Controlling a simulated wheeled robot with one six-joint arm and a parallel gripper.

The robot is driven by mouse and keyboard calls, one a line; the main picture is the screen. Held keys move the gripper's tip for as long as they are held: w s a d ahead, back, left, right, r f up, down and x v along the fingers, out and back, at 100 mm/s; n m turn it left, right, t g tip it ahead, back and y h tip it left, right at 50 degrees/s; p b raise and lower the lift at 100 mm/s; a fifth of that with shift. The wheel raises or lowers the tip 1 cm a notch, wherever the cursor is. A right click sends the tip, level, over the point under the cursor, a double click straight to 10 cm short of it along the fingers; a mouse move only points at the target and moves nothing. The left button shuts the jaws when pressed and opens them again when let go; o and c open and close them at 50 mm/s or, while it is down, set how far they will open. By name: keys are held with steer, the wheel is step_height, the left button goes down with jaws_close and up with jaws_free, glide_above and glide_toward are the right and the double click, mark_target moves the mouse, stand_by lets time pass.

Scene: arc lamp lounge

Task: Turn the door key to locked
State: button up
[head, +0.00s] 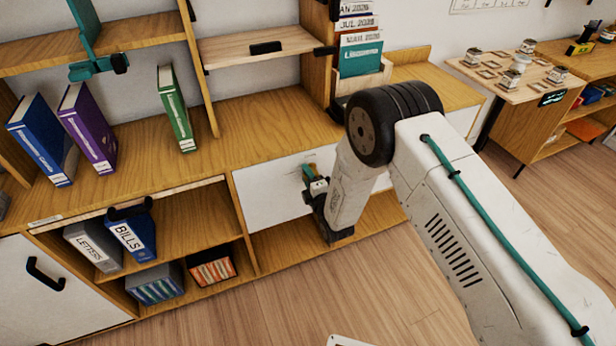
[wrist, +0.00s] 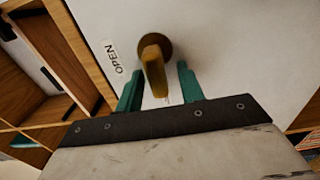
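The brass door key (wrist: 154,68) sits in a round brown lock plate on the white door (wrist: 220,40), close up in the wrist view. A label reading OPEN (wrist: 112,57) is stuck on the door to the left of the key. My gripper (wrist: 159,76) is open, with its teal fingers on either side of the key and visible gaps between. In the head view my gripper (head: 311,178) is at the white door (head: 264,198) in the lower cabinet, and my arm hides the door's right part.
Upright books, including a green one (head: 175,110), stand on the wooden shelf top to the left. The wooden floor (head: 300,300) in front of the cabinet is mostly clear.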

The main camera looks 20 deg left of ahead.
steer(key=v, duration=0.7)
steer(key=shift+s+d, duration=0.2)
